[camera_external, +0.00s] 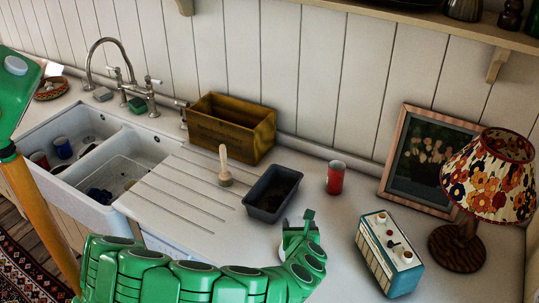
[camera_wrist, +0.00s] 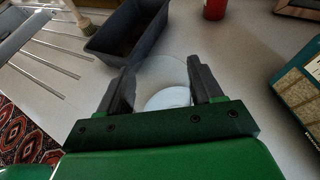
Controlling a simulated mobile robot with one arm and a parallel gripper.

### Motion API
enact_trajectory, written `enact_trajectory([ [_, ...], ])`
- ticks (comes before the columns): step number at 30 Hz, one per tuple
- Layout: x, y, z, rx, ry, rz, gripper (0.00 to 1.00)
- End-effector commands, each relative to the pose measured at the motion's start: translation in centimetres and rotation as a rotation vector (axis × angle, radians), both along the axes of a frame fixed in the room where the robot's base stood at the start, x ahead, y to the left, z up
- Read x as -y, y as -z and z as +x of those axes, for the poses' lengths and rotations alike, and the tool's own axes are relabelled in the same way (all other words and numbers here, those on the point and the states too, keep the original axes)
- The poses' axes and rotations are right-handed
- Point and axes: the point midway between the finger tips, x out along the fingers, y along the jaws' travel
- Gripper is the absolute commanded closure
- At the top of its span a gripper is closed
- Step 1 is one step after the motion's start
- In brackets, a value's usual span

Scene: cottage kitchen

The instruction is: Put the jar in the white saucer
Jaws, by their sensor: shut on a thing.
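My gripper (camera_wrist: 163,92) is low over the counter, just right of the dark grey tray, with its fingers closed on a pale rounded thing, which I take to be the jar (camera_wrist: 167,98). In the external view my arm hides most of it, and only a bit of white (camera_external: 289,240) shows at the fingers. A larger, fainter pale round shape surrounds it in the wrist view. I cannot tell whether this is the white saucer or part of the jar, nor whether the jar touches anything below.
The dark grey tray (camera_external: 271,194) is beside my gripper. A red can (camera_external: 335,178), a teal and cream radio (camera_external: 388,258), a flowered lamp (camera_external: 490,180) and a picture frame (camera_external: 395,155) stand to the right. A wooden box (camera_external: 222,130), a wooden-handled brush (camera_external: 225,172) and a double sink (camera_external: 95,195) are left.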

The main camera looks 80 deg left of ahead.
Motion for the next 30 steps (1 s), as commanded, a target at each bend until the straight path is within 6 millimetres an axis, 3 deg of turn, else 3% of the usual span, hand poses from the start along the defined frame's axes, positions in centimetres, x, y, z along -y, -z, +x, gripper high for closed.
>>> enact_trajectory([
  [11,-0.3,1.5,1.2,-0.002,0.001,0.0,0.68],
  [18,-0.3,4.2,1.1,-0.003,0.0,0.002,0.68],
  [30,-0.3,4.6,1.1,-0.001,0.0,0.001,0.68],
])
